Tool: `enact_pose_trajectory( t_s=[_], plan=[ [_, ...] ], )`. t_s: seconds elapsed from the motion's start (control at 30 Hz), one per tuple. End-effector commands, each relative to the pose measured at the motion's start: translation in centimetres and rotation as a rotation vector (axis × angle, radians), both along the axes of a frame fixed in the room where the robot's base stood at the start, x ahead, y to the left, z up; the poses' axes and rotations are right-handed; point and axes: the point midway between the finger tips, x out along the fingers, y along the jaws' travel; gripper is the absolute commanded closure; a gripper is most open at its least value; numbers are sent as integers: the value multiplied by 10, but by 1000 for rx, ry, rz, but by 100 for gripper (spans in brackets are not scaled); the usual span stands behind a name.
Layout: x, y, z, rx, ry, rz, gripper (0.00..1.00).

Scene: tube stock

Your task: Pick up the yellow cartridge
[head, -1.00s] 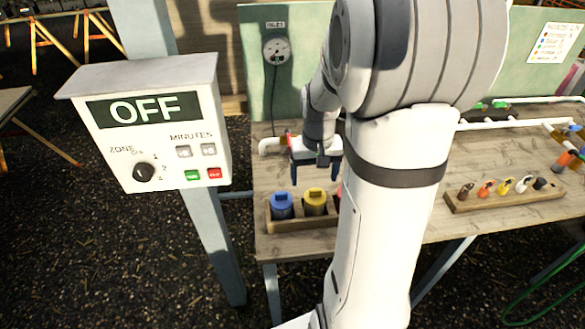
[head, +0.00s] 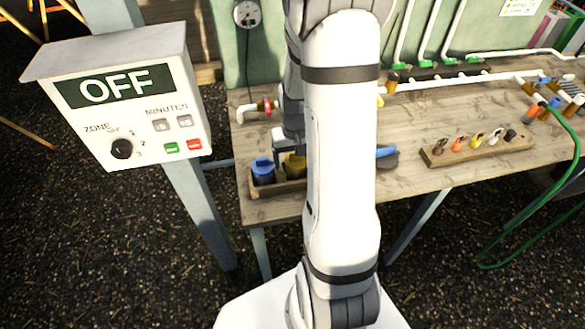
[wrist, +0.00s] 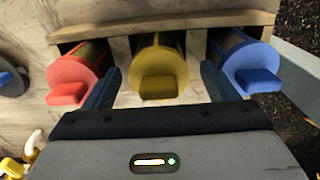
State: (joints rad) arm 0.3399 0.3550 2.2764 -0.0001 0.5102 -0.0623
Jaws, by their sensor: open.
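The yellow cartridge (wrist: 158,72) stands in the middle slot of a wooden rack (wrist: 203,18), with a red cartridge (wrist: 74,78) on its left and a blue cartridge (wrist: 246,66) on its right in the wrist view. My gripper (wrist: 158,88) is open, one finger on each side of the yellow cartridge, in the gaps beside its neighbours. I cannot tell whether the fingers touch it. In the head view the yellow cartridge (head: 294,166) is partly hidden by my gripper (head: 291,147), and the blue cartridge (head: 263,171) shows beside it. The red one is hidden behind my arm there.
The rack is near the front edge of the wooden table (head: 410,115). A control box (head: 130,100) reading OFF stands at left. A holder with several small coloured pieces (head: 478,148) is at right.

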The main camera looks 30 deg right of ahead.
Motion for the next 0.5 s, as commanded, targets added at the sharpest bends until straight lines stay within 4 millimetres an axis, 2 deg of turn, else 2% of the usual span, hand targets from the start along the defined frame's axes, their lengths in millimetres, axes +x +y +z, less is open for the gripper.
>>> enact_pose_trajectory(
  t_s=[0.07,0.5],
  plan=[
    [0,0,0,0,0,0,22],
    [0,-1,0,0,0,-1,58]
  ],
)
